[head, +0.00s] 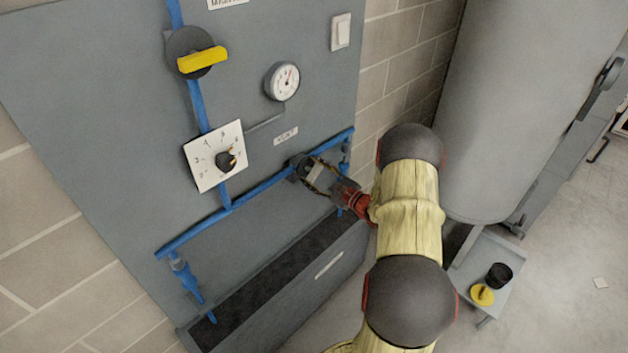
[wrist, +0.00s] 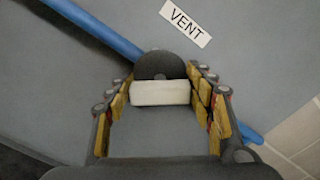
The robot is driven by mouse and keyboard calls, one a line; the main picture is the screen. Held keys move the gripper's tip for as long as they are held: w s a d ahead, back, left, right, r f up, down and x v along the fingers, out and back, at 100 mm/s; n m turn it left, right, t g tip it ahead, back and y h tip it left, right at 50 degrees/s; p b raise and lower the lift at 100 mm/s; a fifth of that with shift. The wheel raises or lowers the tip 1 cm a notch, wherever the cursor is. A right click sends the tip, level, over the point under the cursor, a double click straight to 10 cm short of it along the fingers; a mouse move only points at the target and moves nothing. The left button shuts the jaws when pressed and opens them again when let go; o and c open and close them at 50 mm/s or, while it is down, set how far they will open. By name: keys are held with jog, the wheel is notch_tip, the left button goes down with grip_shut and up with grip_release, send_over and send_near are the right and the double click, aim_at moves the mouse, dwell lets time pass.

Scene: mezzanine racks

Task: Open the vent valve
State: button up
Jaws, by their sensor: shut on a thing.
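The vent valve has a dark round disc (wrist: 159,65) and a pale block-shaped handle (wrist: 161,93), seen in the wrist view just below the VENT label (wrist: 185,22). It sits on the blue pipe (wrist: 100,30), which slants across the grey panel. The handle lies crosswise in the wrist picture, at an angle to the pipe. My gripper (wrist: 163,86) is shut on the handle, with one finger at each end. In the head view my gripper (head: 318,176) is at the valve low on the panel's right side and partly hides it.
The panel (head: 110,90) also bears a yellow-handled valve (head: 203,60), a gauge (head: 282,81), a numbered dial (head: 226,160) and a white switch (head: 340,32). A trough (head: 310,277) runs below. A grey tank (head: 520,90) stands at right, near a small stand (head: 478,258).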

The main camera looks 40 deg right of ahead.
jog(key=n+b, duration=0.3)
jog(key=b, duration=0.1)
jog(key=f+n+b, duration=0.1)
jog(key=n+b, duration=0.2)
jog(key=b, duration=0.2)
jog(key=shift+a, duration=0.15)
jog(key=n+b, duration=0.3)
jog(key=b, duration=0.2)
jog(key=shift+f, duration=0.1)
jog(key=shift+n+b, duration=0.6)
jog(key=shift+b, duration=0.15)
jog(key=o, duration=1.2)
jog(key=shift+r, duration=0.2)
jog(key=s, duration=0.8)
jog(key=s+d, duration=0.1)
jog(key=s, duration=0.3)
